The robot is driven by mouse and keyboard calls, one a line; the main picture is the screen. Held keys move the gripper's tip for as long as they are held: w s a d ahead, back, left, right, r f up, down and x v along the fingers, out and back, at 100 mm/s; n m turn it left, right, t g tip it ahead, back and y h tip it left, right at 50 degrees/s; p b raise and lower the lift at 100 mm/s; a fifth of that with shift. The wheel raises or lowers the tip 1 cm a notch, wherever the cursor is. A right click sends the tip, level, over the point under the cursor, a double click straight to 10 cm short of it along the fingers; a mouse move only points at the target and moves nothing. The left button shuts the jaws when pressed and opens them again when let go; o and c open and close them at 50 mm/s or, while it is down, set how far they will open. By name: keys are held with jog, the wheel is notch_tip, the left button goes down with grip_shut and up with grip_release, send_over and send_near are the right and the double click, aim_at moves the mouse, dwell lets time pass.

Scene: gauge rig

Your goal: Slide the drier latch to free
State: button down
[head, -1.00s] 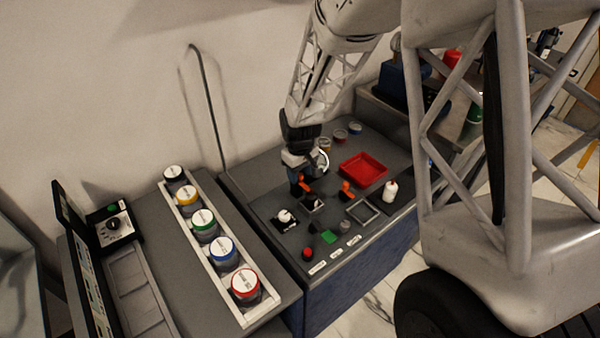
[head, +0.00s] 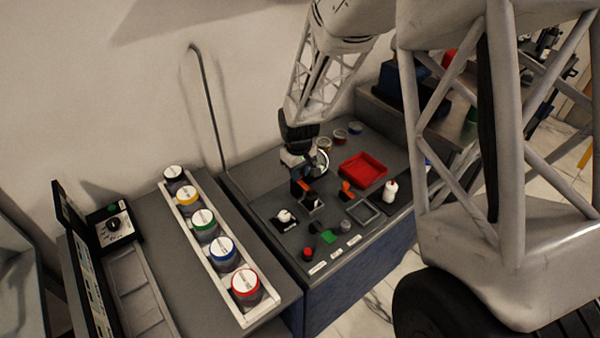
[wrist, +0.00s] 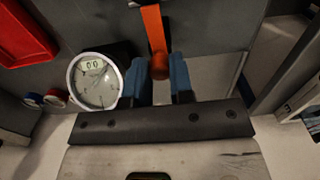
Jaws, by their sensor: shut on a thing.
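The orange latch handle (wrist: 155,30) runs down from the top of the wrist view and ends in a rounded knob. My gripper (wrist: 163,78) has its blue fingertips on both sides of that knob and is shut on it. In the head view my gripper (head: 300,183) is low over the grey panel, with the orange handle (head: 308,188) beside its fingers. The fingers partly hide the handle's base, and the latch's position marks cannot be read. A white-faced round gauge (wrist: 95,81) is just left of the fingers in the wrist view.
A red tray (head: 363,169) lies to the right on the panel. Another orange piece (head: 346,186) stands between it and my gripper. A white bottle (head: 390,190), a square frame (head: 363,212) and a red button (head: 308,254) are nearby. A rack of coloured-lid jars (head: 247,318) is at left.

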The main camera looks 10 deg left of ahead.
jog(key=shift+w+a, duration=0.7)
jog(key=c, duration=1)
grip_release()
jog(key=shift+r, duration=0.1)
jog(key=shift+r, duration=3.85)
